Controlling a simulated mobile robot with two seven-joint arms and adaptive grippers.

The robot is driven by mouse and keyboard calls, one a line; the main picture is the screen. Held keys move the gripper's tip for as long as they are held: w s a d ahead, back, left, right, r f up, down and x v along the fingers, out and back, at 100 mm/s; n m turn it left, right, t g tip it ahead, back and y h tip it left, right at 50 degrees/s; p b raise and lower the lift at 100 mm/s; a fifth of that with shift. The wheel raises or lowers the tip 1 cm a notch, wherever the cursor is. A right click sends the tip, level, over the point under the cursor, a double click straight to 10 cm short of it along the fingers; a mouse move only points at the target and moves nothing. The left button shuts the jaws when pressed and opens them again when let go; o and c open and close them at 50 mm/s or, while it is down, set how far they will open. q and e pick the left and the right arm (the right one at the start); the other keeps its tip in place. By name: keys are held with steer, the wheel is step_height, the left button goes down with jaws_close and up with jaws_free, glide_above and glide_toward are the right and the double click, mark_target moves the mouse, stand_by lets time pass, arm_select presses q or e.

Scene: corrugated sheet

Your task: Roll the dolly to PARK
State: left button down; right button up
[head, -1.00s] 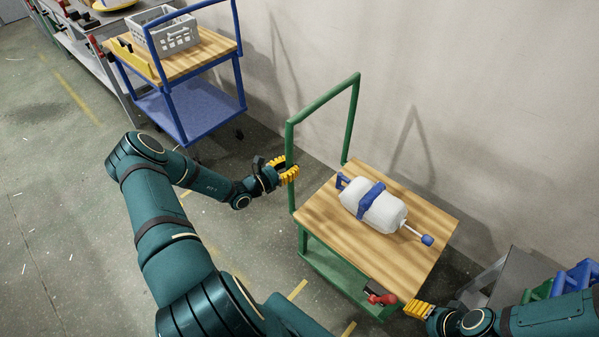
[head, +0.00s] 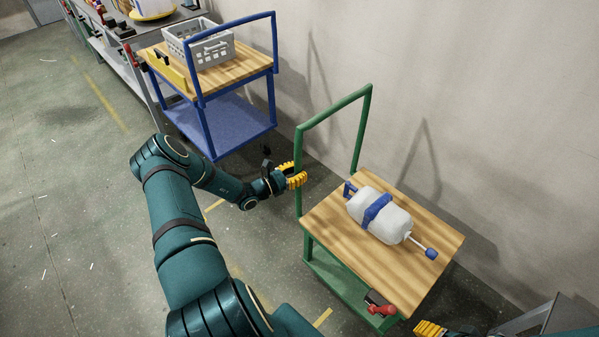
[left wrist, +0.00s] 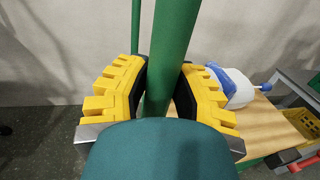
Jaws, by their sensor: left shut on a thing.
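The dolly has a wooden top (head: 335,215), a green lower shelf (head: 338,272) and a green hoop handle (head: 335,111). It stands close to the wall in the head view. My left gripper (head: 298,177) is shut on the handle's near upright post, which also shows between its yellow fingers in the left wrist view (left wrist: 168,60). A white container with a blue band (head: 380,216) lies on the wooden top. My right gripper (head: 430,329) is at the bottom edge, near the dolly's front right corner, mostly cut off. I see no PARK lettering.
A blue cart (head: 232,112) with a grey crate (head: 203,52) stands behind the dolly, along the wall (head: 480,90). A red clamp-like part (head: 382,309) sits at the dolly's near corner. Yellow floor strips (head: 323,317) show. Open floor (head: 80,200) lies left.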

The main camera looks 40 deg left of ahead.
arm_select(q)
steer(key=shift+a+r, duration=0.1)
steer(key=shift+a, duration=0.45)
steer(key=c, duration=0.7)
jaws_free()
steer(key=shift+c, duration=0.2)
steer(key=v, duration=1.2)
